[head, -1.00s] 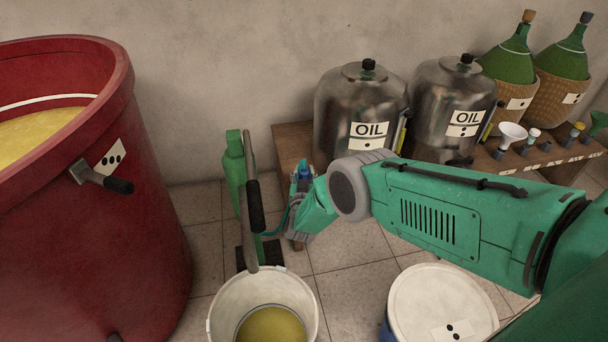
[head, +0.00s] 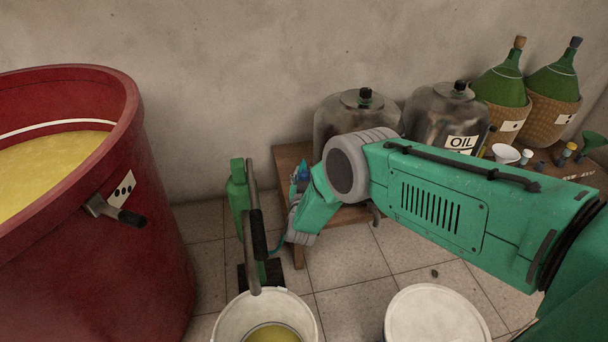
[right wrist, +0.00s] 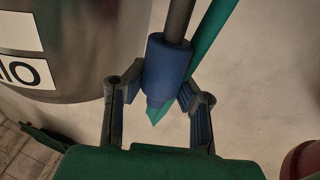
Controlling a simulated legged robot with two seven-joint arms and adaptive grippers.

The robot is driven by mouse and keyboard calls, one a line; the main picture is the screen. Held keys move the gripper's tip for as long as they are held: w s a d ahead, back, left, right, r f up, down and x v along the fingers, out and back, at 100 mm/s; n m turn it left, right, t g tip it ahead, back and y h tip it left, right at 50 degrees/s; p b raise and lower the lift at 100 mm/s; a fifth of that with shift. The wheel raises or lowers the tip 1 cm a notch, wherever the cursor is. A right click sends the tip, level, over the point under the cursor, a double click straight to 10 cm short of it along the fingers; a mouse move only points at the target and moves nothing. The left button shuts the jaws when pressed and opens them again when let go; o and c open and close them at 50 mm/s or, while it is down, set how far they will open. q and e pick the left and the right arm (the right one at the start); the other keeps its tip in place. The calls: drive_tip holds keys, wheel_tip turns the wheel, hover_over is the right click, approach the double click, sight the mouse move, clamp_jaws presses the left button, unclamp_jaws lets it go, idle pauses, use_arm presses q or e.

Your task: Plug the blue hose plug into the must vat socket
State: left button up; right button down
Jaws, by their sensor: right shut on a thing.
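The must vat is the big red tub (head: 150,240) on the left in the head view, with yellow must (head: 50,165) inside. A dotted label (head: 123,190) and a dark-handled tap (head: 112,211) are on its side. I cannot make out a socket on it. My left gripper is not in view.
A green pump (head: 238,190) with a dark lever (head: 256,230) stands between the vat and my right gripper. A white bucket (head: 228,318) and a white-lidded tub (head: 435,315) stand in front. Steel oil tanks (head: 440,118) and wicker-based bottles (head: 500,85) are behind my arm.

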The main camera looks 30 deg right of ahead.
drive_tip(key=shift+r+p, duration=2.15)
drive_tip(key=shift+r, duration=0.6)
